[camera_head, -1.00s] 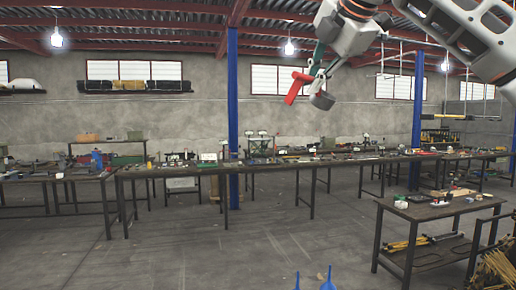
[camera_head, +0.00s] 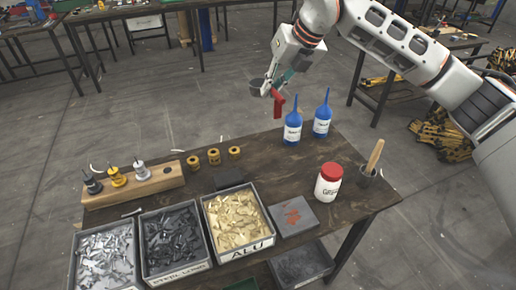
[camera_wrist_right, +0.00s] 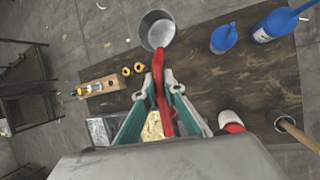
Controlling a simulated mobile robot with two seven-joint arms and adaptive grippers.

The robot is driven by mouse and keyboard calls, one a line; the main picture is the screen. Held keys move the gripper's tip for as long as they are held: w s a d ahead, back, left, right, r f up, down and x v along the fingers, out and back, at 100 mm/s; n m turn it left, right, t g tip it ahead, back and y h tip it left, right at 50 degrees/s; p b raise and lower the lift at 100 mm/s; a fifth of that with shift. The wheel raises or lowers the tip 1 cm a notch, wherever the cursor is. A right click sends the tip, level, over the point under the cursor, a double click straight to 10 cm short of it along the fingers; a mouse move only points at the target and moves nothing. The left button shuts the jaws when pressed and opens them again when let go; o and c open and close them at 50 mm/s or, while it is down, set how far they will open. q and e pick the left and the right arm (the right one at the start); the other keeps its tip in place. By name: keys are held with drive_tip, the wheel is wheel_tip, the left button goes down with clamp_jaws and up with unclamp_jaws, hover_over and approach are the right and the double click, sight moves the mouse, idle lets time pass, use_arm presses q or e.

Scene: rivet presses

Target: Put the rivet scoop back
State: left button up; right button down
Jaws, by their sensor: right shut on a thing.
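My right gripper (camera_head: 276,90) is shut on the red handle of the rivet scoop (camera_head: 278,106). It holds the scoop in the air above the far edge of the table. In the right wrist view the red handle runs between the fingers (camera_wrist_right: 162,92), and the scoop's round grey metal cup (camera_wrist_right: 157,30) points away from the gripper. The cup looks empty. On the table stand three bins of rivets: a grey one (camera_head: 73,268), a dark one (camera_head: 143,262) and a gold one labelled ALU (camera_head: 213,243). My left gripper is not in view.
Two blue bottles (camera_head: 292,128) stand at the table's far edge, close to the scoop. A red-lidded jar (camera_head: 328,186) and a cup with a wooden-handled brush (camera_head: 369,172) are on the right. A wooden block (camera_head: 150,183) holds tools on the left. Table space (camera_head: 262,158) behind the bins is bare.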

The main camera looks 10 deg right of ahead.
drive_tip(key=f, duration=2.1)
drive_tip(key=shift+s+a+f, duration=0.1)
drive_tip(key=shift+s+f, duration=0.15)
drive_tip(key=shift+f, duration=0.1)
drive_tip(key=c, duration=2.1)
unclamp_jaws()
drive_tip(key=v, duration=1.2)
drive_tip(key=shift+s, duration=0.1)
